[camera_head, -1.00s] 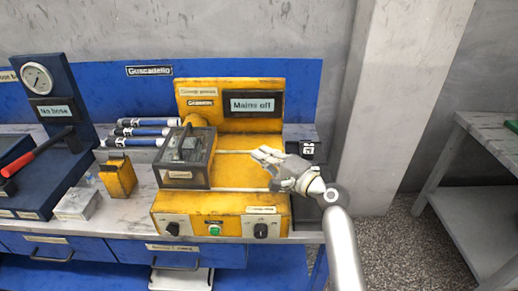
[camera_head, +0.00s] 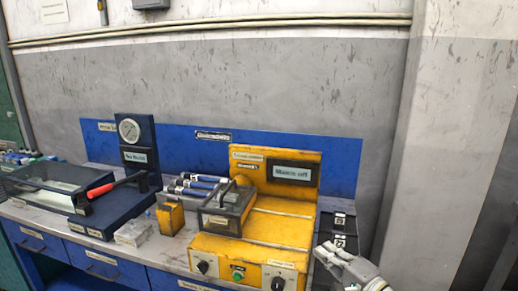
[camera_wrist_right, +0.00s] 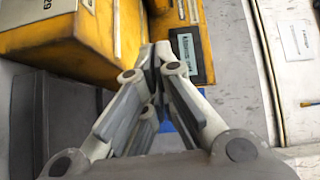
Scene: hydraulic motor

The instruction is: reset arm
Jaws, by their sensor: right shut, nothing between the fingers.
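My right gripper (camera_head: 328,254) is at the lower right in the head view, just right of the yellow test machine (camera_head: 255,250). Its fingers are together and hold nothing. In the right wrist view the gripper (camera_wrist_right: 157,50) points toward the yellow machine (camera_wrist_right: 60,45) and its dark display (camera_wrist_right: 190,52). The display (camera_head: 292,173) reads "Mains off" in the head view. My left gripper is not in view.
A dark clear-topped box (camera_head: 222,212) sits on the machine. A wall pillar (camera_head: 440,150) stands at right.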

